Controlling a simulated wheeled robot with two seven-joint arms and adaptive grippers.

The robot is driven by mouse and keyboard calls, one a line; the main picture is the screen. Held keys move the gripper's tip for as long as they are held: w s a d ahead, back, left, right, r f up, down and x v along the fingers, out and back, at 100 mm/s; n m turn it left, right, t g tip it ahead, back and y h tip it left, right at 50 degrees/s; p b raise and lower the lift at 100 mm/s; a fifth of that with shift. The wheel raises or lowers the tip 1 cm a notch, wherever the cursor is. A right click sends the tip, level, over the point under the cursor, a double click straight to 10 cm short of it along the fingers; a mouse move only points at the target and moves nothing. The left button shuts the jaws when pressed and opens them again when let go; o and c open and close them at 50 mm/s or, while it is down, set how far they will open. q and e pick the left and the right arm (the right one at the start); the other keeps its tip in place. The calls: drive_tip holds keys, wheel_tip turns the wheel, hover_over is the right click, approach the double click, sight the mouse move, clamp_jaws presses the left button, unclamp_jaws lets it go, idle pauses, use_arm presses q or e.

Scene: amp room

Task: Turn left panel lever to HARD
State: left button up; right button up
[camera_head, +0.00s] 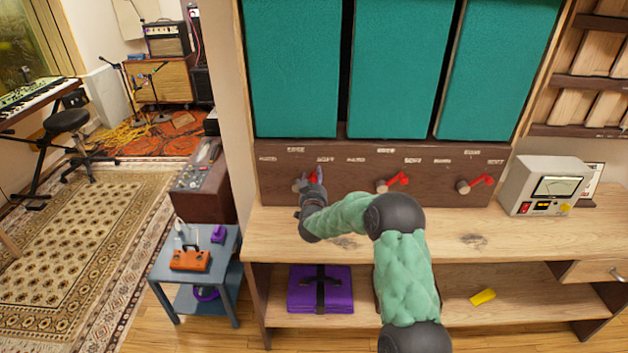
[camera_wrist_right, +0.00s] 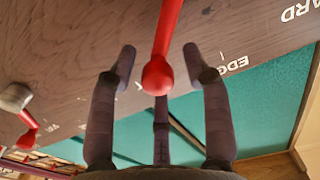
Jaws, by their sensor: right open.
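The left panel lever (camera_head: 312,176) is red and sits on the dark wooden strip below the left teal panel (camera_head: 291,70). My right gripper (camera_head: 312,187) is at this lever and hides most of it. In the right wrist view the red lever (camera_wrist_right: 167,35) runs down between the open fingers of my right gripper (camera_wrist_right: 163,64), its round end between them. The fingers appear apart from it. White labels reading EDGE (camera_wrist_right: 233,64) and HARD (camera_wrist_right: 302,9) show to the right there, the lever's end lying left of EDGE. My left gripper is not in view.
Two more red levers, the middle one (camera_head: 393,182) and the right one (camera_head: 475,184), are on the same strip. A meter box (camera_head: 541,187) stands right on the wooden desk (camera_head: 500,229). A purple folded item (camera_head: 320,289) lies on the shelf below. A blue side table (camera_head: 222,262) stands left.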

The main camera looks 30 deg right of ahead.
clamp_jaws()
